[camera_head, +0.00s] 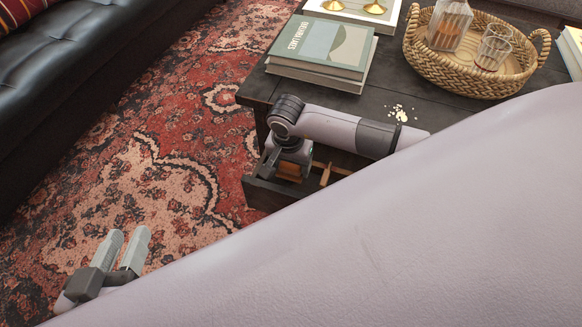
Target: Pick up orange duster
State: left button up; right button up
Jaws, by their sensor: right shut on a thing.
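My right gripper (287,168) reaches down into the open drawer of the dark coffee table. It is shut on an orange-brown thing (288,179), which I take for the orange duster; only a small part shows below the gripper. The fingertips are mostly hidden by the wrist and the drawer front. A thin orange-brown piece (325,175) stands in the drawer to the right; I cannot tell whether it belongs to the same thing. My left gripper (128,240) is open and empty above the rug at the lower left, far from the drawer.
The open drawer (268,194) juts out under the coffee table (395,92). On the table are stacked books (322,48), crumbs (398,113) and a woven tray (455,80) with glassware. A black sofa (70,65) stands left. My arm hides the lower right.

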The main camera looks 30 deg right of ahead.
pick_arm(q)
jog(key=shift+d+r+n+g+p, duration=0.35)
jog(key=shift+g+p, duration=0.45)
jog(key=shift+p, duration=1.75)
pick_arm(e)
notch_tip(320, 180, up, 16)
